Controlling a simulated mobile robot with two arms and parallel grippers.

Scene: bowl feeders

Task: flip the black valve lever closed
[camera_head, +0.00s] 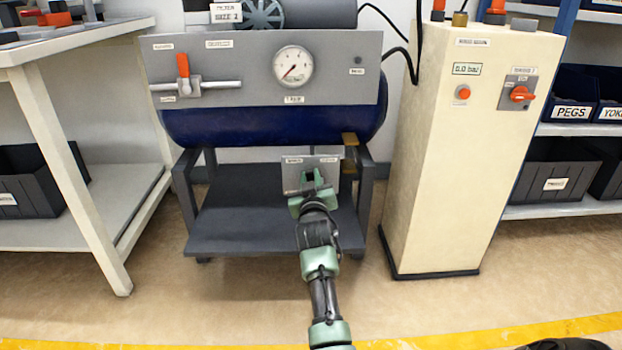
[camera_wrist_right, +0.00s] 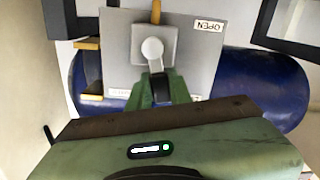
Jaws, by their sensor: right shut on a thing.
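The black valve lever (camera_wrist_right: 157,84) sits on a light grey hub on a small grey plate (camera_wrist_right: 199,73) below the blue tank. In the right wrist view the lever runs from the hub to between the green fingers of my right gripper (camera_wrist_right: 160,92), which is shut on it. An "OPEN" label (camera_wrist_right: 208,26) shows upside down near one plate corner; a second label is mostly hidden by the fingers. In the head view my right gripper (camera_head: 311,190) is at the plate (camera_head: 327,181) and partly hides it. My left gripper is out of view.
The blue tank (camera_head: 270,128) stands on a dark cart (camera_head: 240,230), under a grey panel with a gauge (camera_head: 293,66) and an orange-red lever (camera_head: 183,72). A cream cabinet (camera_head: 460,150) is at right, a white table (camera_head: 75,110) at left.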

